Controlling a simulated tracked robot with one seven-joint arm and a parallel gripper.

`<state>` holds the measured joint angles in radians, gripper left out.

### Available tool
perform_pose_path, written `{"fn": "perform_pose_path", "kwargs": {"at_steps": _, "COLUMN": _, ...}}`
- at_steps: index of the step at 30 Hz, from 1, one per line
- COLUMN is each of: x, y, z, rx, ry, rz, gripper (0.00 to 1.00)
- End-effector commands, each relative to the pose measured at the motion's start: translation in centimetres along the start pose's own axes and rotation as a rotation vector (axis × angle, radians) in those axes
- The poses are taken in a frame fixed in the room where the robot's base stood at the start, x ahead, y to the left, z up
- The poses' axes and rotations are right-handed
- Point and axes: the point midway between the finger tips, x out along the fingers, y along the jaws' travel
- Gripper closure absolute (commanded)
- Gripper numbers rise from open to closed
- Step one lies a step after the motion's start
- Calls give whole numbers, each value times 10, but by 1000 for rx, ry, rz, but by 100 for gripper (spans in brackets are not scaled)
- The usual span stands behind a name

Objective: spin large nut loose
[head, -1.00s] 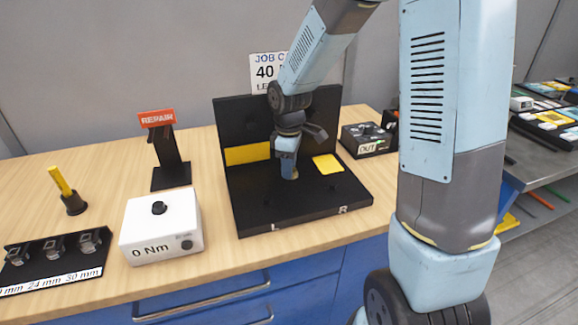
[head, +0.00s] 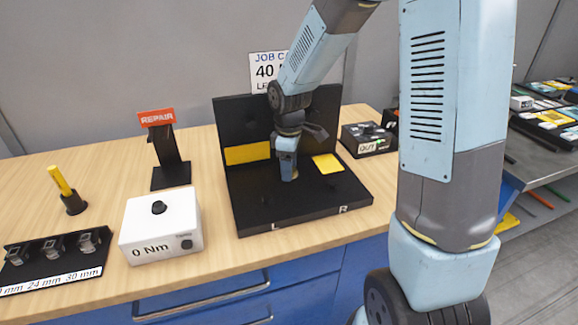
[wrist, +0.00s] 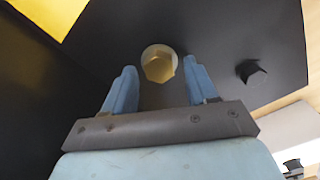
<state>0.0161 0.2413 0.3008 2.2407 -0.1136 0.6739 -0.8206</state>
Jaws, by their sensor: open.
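A brass-coloured hex nut (wrist: 158,65) sits on a pale round washer on the black fixture (head: 255,212). My gripper (wrist: 160,80) is open, with its two blue fingers apart. In the wrist view the nut shows between and just beyond the fingertips; I cannot tell whether they touch it. In the head view my gripper (head: 287,172) points down at the fixture's base and hides most of the nut. A smaller dark hex piece (wrist: 251,72) stands to the right of the nut in the wrist view.
A white box reading 0 Nm (head: 162,228) stands left of the fixture. An OUT box (head: 368,138) is at right. The fixture's upright back panel (head: 240,115) rises behind my gripper.

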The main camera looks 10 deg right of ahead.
Motion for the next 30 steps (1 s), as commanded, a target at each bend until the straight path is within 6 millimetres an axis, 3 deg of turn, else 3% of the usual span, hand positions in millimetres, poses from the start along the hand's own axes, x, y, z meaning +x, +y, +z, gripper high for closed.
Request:
{"fn": "perform_pose_path", "kwargs": {"at_steps": 8, "x": -17, "y": 1, "z": 0, "rx": 0, "ry": 1, "rz": 3, "gripper": 43}}
{"fn": "perform_pose_path", "kwargs": {"at_steps": 21, "x": -100, "y": 1, "z": -1, "rx": 0, "ry": 2, "rz": 4, "gripper": 43}}
{"fn": "perform_pose_path", "kwargs": {"at_steps": 30, "x": -133, "y": 1, "z": 0, "rx": 1, "ry": 0, "rz": 0, "gripper": 43}}
